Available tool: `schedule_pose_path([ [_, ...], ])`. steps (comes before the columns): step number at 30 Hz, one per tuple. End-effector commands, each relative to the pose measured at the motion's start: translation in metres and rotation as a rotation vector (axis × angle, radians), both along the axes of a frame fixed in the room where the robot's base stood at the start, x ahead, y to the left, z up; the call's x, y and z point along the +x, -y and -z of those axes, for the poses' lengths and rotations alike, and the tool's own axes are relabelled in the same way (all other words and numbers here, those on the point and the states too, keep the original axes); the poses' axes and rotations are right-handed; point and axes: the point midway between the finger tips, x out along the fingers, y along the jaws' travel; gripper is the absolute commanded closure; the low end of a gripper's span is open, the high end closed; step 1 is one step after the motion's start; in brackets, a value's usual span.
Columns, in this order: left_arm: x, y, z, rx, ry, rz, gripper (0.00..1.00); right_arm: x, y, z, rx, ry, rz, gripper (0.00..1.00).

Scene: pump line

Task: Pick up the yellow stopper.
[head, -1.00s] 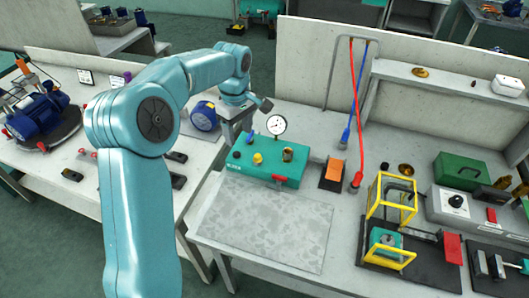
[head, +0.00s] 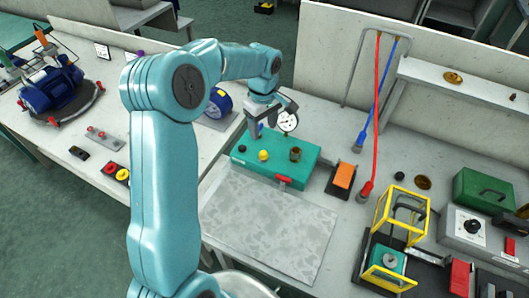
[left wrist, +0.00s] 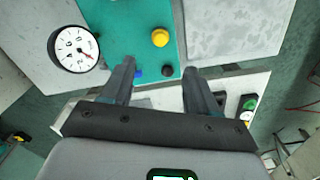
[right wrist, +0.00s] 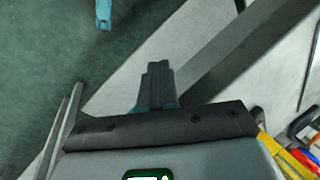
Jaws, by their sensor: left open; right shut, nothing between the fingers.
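The yellow stopper (head: 263,155) is a small round knob on top of the green block (head: 277,168). It also shows in the left wrist view (left wrist: 160,37), beyond my fingertips. My left gripper (left wrist: 160,68) is open with nothing between its fingers. In the head view my left gripper (head: 264,130) hangs over the back edge of the block, behind the stopper and apart from it. My right gripper (right wrist: 158,66) is shut and empty; it shows only in its own wrist view, with the floor beyond it.
A dial gauge (head: 287,121) stands behind the block, close to my left gripper. A black knob (head: 242,148) and a brass socket (head: 295,154) flank the stopper. An orange-topped block (head: 344,176) is at the right. The grey mat (head: 268,220) in front is clear.

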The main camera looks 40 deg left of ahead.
Motion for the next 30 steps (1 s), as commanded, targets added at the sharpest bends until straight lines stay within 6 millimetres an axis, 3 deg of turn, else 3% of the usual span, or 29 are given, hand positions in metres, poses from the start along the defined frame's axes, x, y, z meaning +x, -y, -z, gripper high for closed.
schedule_pose_path([
  [6,-0.001,0.001,0.044,-0.002,-0.003,0.000,0.41,0.000,0.000,-0.008,0.000,0.001,0.000,1.00],
  [14,0.000,0.002,0.065,-0.002,-0.003,-0.001,0.41,0.000,0.000,-0.016,0.000,0.000,0.000,1.00],
  [21,0.000,0.002,0.102,-0.002,-0.003,0.000,0.41,0.000,0.000,-0.030,0.000,0.001,0.000,1.00],
  [30,0.001,0.001,0.108,0.000,0.001,0.000,0.44,0.000,0.000,-0.029,0.000,0.000,0.000,1.00],
])
